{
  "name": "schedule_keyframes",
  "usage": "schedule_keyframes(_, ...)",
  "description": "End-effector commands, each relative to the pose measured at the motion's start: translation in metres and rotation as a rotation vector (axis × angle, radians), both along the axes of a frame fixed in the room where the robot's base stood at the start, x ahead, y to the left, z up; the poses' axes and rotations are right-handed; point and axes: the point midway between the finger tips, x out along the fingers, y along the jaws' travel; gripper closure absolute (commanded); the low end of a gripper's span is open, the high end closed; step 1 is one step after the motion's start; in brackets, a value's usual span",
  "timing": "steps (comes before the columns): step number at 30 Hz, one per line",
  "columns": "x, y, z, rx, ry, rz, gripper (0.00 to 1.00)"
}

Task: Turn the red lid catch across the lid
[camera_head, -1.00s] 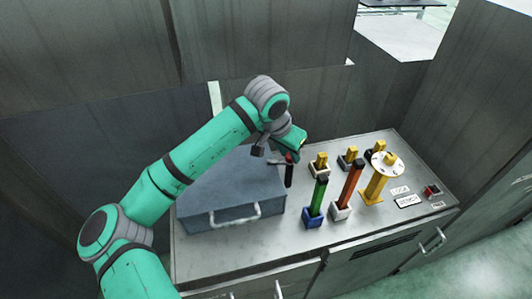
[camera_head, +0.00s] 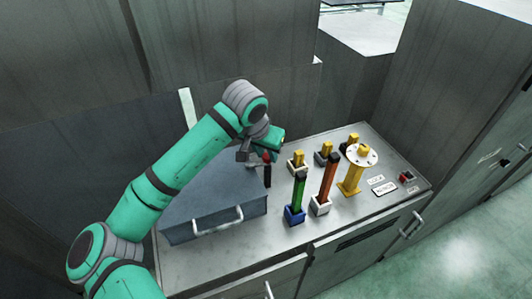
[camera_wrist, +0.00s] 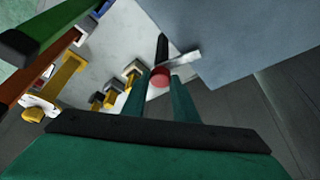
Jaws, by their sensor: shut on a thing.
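The red lid catch (camera_wrist: 160,77) shows in the wrist view as a red round end on a dark post, with a pale metal strip beside it reaching over the lid's edge. In the head view the catch (camera_head: 267,157) stands at the right side of the blue-grey lidded box (camera_head: 204,213). The box's lid also fills the upper right of the wrist view (camera_wrist: 245,35). My gripper (camera_wrist: 160,85) has its two green fingers on either side of the red end, shut on it. In the head view my gripper (camera_head: 264,150) partly hides the catch.
Right of the box stand a green lever (camera_head: 298,195), a red-orange lever (camera_head: 327,180), several yellow handles and a yellow post with a white disc (camera_head: 359,157). A red button (camera_head: 406,176) is at the worktop's right. Tall dark panels stand behind.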

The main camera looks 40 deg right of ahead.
Motion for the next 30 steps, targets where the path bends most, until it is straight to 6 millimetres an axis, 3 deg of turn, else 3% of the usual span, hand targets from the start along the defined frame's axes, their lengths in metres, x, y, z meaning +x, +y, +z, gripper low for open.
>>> schedule_keyframes(23, -0.0025, 0.0027, -0.0042, 0.011, 0.009, -0.003, 1.00)
schedule_keyframes(24, -0.0025, 0.0026, -0.0042, 0.011, 0.009, -0.003, 0.65)
schedule_keyframes(25, -0.0024, 0.0024, -0.0040, 0.010, 0.009, -0.003, 0.57)
schedule_keyframes(30, -0.0013, 0.0018, -0.0024, 0.006, 0.006, -0.001, 0.56)
